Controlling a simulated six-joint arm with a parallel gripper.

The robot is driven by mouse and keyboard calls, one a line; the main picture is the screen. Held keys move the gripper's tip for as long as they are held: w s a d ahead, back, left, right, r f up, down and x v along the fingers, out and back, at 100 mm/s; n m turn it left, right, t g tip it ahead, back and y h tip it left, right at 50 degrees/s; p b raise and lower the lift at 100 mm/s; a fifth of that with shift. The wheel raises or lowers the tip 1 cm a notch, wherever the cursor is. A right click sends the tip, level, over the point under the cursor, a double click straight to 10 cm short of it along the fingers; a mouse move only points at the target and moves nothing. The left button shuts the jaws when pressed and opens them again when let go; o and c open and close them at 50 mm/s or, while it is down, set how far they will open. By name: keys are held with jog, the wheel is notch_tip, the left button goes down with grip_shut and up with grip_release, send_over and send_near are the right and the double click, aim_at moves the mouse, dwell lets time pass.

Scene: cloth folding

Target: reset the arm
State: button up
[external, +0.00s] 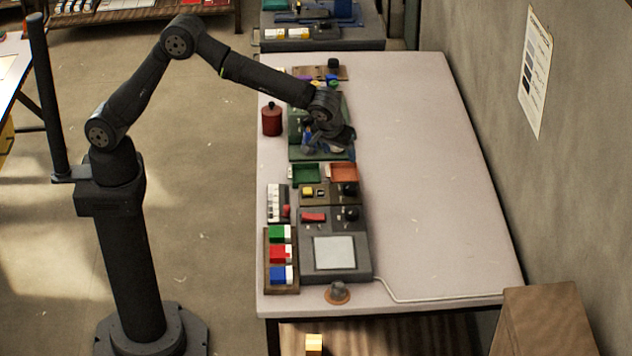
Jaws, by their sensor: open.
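My arm reaches from its stand at the left over to the left side of the pale table (420,170). My gripper (338,148) is open and points down over a dark green board (300,148). A small blue thing (308,138) shows on the board beside the gripper. The wrist and gripper hide part of the board. The fingertips are small and dark, so I cannot tell whether they touch anything. No cloth can be made out.
A red canister (272,119) stands at the table's left edge. Green (305,173) and orange (343,172) trays, a grey console (335,229) and a wooden rack of coloured blocks (267,262) line the front left. The table's right half is clear, up to the wall (500,150).

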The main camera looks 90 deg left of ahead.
aim_at(349, 185)
jog(key=x, duration=1.7)
jog(key=shift+w+a+f, duration=0.1)
jog(key=shift+a, duration=0.1)
jog(key=shift+f, duration=0.1)
jog(key=m+t, duration=0.1)
jog(key=m, duration=0.2)
jog(key=shift+a+m+h, duration=0.15)
jog(key=shift+m+h, duration=0.25)
jog(key=m, duration=0.2)
jog(key=m+h, duration=0.1)
jog(key=m, duration=0.1)
jog(key=shift+a+m+t+h, duration=0.15)
jog(key=shift+m+t+h, duration=0.15)
jog(key=shift+t, duration=0.1)
jog(key=shift+a+m+h, duration=0.15)
jog(key=shift+m+h, duration=0.75)
jog(key=shift+m, duration=1.3)
jog(key=shift+a+m+h, duration=0.1)
jog(key=shift+m+h, duration=0.5)
jog(key=shift+m, duration=0.8)
jog(key=shift+m, duration=0.4)
